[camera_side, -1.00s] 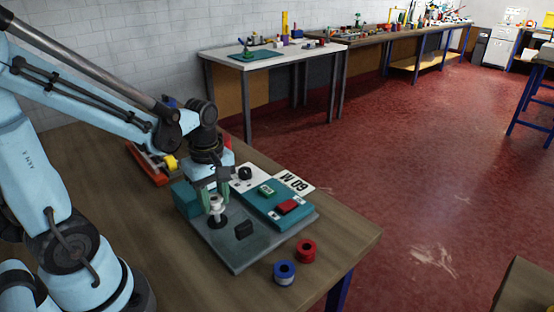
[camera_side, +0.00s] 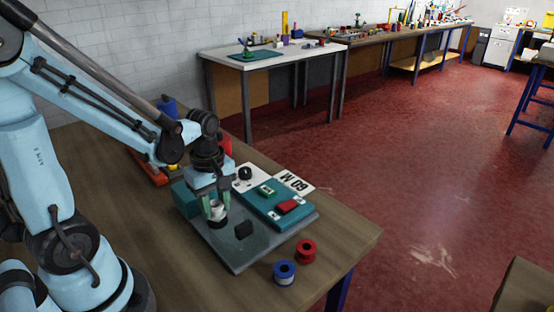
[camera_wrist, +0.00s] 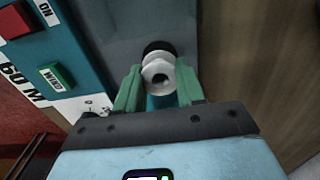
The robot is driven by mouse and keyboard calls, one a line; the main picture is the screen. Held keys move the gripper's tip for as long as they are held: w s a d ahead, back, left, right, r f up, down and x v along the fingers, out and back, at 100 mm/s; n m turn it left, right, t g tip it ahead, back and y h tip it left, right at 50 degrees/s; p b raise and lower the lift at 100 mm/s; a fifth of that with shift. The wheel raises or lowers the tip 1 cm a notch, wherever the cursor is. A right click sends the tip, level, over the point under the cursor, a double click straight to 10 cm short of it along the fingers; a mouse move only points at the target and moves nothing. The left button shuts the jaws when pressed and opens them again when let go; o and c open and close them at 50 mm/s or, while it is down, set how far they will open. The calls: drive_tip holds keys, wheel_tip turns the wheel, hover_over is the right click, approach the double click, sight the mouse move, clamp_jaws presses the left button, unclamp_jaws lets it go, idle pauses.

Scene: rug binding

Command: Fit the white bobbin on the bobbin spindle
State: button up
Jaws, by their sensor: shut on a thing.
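The white bobbin (camera_side: 216,209) is held between the green fingers of my gripper (camera_side: 217,207), low over the grey machine plate. In the wrist view the white bobbin (camera_wrist: 158,76) sits between the two fingertips (camera_wrist: 158,84), its hole facing the camera. The round black base of the bobbin spindle (camera_side: 219,224) shows just under the bobbin; its dark edge (camera_wrist: 158,47) also shows beyond the bobbin in the wrist view. The spindle's pin is hidden, so I cannot tell whether it is inside the bobbin or whether the bobbin touches the base.
A teal panel (camera_side: 262,207) with a green button (camera_side: 267,190) and a red button (camera_side: 288,207) lies right of my gripper. A blue spool (camera_side: 285,272) and a red spool (camera_side: 306,250) stand near the table edge.

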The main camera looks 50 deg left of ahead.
sight(220, 207)
drive_tip(key=shift+f, duration=0.9)
drive_tip(key=o, duration=1.1)
drive_tip(key=shift+r, duration=0.15)
wheel_tip(220, 207, up, 12)
drive_tip(key=shift+f, duration=0.1)
drive_tip(key=shift+d, duration=0.1)
drive_tip(key=d+m+t, duration=0.2)
drive_tip(key=m, duration=0.4)
drive_tip(key=w+d+m+t, duration=0.1)
drive_tip(key=d+m+t, duration=0.1)
drive_tip(key=m, duration=0.4)
drive_tip(key=w+d+m+t, duration=0.1)
drive_tip(key=d+m+t, duration=0.1)
drive_tip(key=m, duration=0.3)
drive_tip(key=shift+d+f+m+t, duration=0.1)
drive_tip(key=shift+d+m+t, duration=0.3)
drive_tip(key=shift+t, duration=0.2)
